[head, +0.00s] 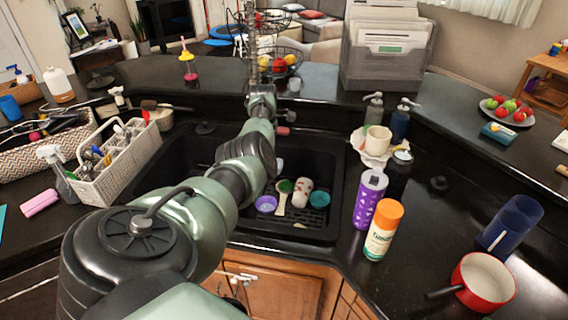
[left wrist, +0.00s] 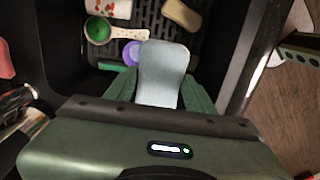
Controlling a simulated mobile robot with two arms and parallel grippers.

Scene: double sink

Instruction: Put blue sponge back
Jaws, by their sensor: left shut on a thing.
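In the left wrist view, my left gripper (left wrist: 160,98) is shut on a pale blue sponge (left wrist: 163,65), with a green finger on each side. The sponge sticks out past the fingers above the dark sink (left wrist: 225,45). In the head view my left arm reaches from the lower left across the sink (head: 335,165). The arm hides the gripper there, and I cannot make out the sponge for certain. My right gripper is in neither view.
In the sink are a purple bowl (head: 265,203), a spotted cup (head: 301,190) and a teal bowl (head: 319,198). A white caddy (head: 118,165) stands left. A purple bottle (head: 369,200) and an orange-capped container (head: 383,232) stand right. A red pan (head: 484,281) sits farther right.

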